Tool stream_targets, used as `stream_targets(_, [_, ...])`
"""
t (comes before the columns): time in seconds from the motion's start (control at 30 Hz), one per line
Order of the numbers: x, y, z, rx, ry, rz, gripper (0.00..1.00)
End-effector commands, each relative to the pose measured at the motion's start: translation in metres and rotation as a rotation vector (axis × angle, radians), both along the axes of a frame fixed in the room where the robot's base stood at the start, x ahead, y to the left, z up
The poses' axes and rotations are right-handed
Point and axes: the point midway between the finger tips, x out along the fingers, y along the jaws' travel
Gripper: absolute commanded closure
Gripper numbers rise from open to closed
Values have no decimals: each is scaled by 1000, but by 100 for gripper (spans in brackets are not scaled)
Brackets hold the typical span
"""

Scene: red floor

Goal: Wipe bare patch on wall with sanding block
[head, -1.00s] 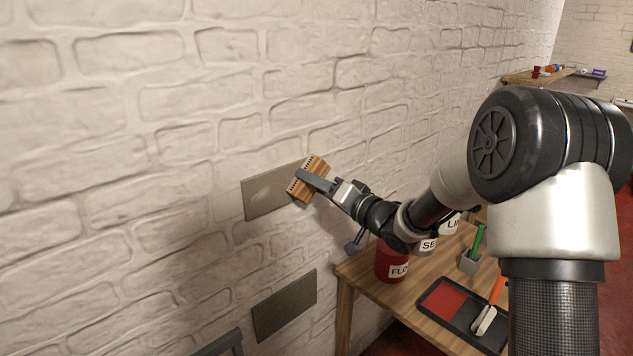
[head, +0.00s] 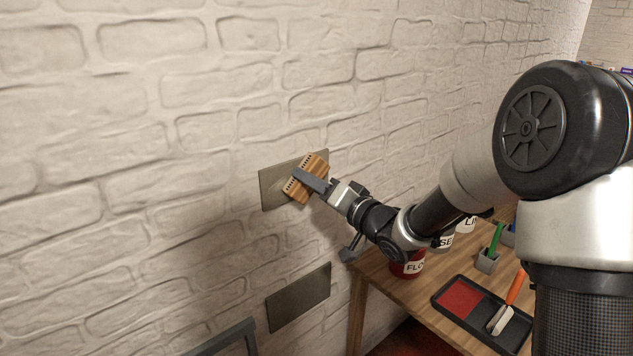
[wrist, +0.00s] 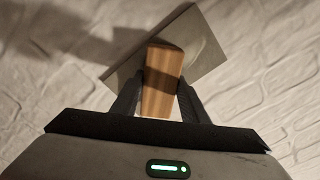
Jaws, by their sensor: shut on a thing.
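The sanding block (head: 315,166) is a wooden block with dark slots along its edge. My gripper (head: 311,181) is shut on it and holds it tilted at the upper grey patch on the white brick wall. In the wrist view the block (wrist: 162,80) sits between both fingers of my gripper (wrist: 160,95). The upper patch (head: 272,190) is a grey rectangle with a paler smear; the block covers part of its right side. It also shows behind the block in the wrist view (wrist: 202,40). I cannot tell whether the block touches the patch.
A second grey patch (head: 298,298) is lower on the wall. A wooden table (head: 398,296) at right holds a red can (head: 406,264), a paint tray (head: 455,318), an orange-handled brush (head: 516,288) and a grey holder (head: 487,262) with a green item. A dark frame (head: 236,338) is at the bottom.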

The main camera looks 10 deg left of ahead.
Motion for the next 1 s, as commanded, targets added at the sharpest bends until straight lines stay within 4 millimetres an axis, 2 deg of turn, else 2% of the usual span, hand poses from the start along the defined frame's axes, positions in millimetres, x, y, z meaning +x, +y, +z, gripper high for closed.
stream_targets(0.3, [-21, 16, 0, 1, -1, 2, 78])
stream_targets(1.0, [-46, 41, 1, 0, -2, 1, 78])
